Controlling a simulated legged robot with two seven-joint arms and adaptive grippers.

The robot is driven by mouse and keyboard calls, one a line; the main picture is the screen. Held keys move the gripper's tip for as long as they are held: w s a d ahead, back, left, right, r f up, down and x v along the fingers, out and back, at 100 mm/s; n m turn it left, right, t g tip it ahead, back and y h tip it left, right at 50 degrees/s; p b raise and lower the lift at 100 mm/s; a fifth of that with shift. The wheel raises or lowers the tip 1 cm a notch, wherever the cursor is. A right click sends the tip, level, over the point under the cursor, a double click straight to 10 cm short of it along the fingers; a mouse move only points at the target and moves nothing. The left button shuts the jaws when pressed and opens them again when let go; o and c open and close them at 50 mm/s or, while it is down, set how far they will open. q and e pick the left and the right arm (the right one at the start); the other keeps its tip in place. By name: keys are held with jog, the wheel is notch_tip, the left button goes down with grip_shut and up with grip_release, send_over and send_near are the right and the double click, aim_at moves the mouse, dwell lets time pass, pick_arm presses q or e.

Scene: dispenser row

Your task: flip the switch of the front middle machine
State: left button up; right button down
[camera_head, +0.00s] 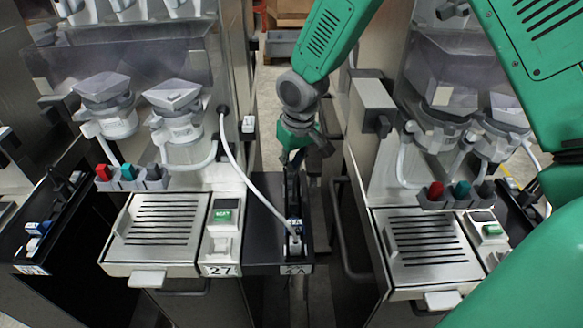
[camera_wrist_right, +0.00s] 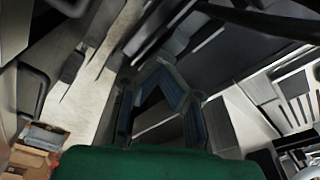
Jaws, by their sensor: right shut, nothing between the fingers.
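The machine with the label 27 (camera_head: 218,270) stands left of centre in the head view, with a slatted drip tray (camera_head: 155,228) at its front. Beside the tray is a small panel with a green-lit display or button (camera_head: 223,215). A small white fitting (camera_head: 248,125) sits on the machine's right side; I cannot tell which part is the switch. My right gripper (camera_head: 292,188) points down just right of this machine, above the black side holder. It is shut and empty; its dark fingers (camera_wrist_right: 165,75) converge in the wrist view. My left gripper is out of view.
A white hose (camera_head: 233,160) hangs into the black side holder (camera_head: 262,250), near my right gripper. Another machine (camera_head: 435,250) stands to the right across a narrow gap. Cardboard boxes (camera_wrist_right: 35,145) show at lower left in the wrist view.

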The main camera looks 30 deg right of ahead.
aim_at(292, 175)
jog(key=shift+a+r+p, duration=0.2)
jog(key=shift+r+p, duration=1.4)
jog(key=shift+r, duration=0.35)
jog(key=shift+d+r+p, duration=0.1)
jog(key=shift+r+p, duration=0.8)
jog(key=shift+f, duration=0.1)
jog(key=shift+s, duration=0.1)
